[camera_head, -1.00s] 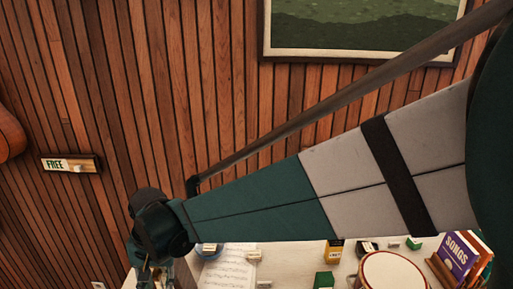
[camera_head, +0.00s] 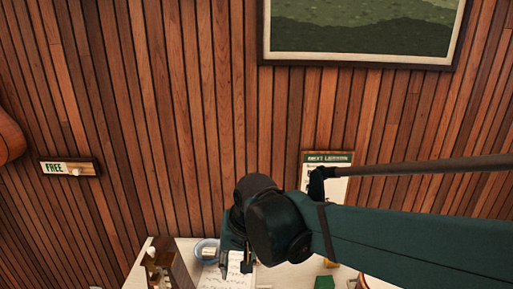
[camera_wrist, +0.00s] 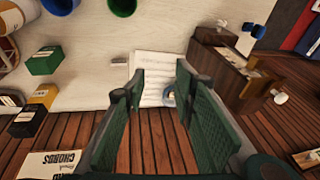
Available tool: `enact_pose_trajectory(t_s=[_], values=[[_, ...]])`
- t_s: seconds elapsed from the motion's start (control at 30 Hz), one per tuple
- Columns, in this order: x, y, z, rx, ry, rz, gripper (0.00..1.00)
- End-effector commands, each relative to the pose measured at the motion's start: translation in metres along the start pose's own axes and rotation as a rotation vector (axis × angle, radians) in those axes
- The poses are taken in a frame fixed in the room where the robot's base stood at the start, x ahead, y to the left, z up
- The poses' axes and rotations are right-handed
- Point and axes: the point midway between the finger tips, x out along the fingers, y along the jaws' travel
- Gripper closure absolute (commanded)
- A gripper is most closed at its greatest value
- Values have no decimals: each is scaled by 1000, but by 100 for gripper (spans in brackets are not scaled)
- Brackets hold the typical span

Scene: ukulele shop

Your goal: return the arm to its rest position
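My gripper (camera_wrist: 158,100) shows in the wrist view with its two green fingers apart and nothing between them. Past the fingers lie white sheets of paper (camera_wrist: 158,65) on the pale tabletop (camera_wrist: 210,15). In the head view my gripper (camera_head: 236,268) hangs at the lower middle, in front of the tabletop (camera_head: 295,277), and its tips are hard to make out there. My green arm reaches in from the right edge and hides part of the table.
A wooden rack (camera_head: 175,262) stands on the table's left, beside a blue bowl (camera_head: 207,250). A slatted wood wall (camera_head: 170,120) with a framed picture (camera_head: 365,57) rises behind.

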Motion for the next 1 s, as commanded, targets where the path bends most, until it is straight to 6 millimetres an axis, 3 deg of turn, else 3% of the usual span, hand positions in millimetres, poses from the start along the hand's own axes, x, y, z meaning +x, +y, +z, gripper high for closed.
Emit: enact_pose_trajectory(t_s=[0.1, 0.53, 1.0], values=[[-11, 29, 2, 7, 35, 5, 73], [-45, 120, 18, 11, 165, 40, 73], [-70, 207, 54, 8, 298, 113, 73]])
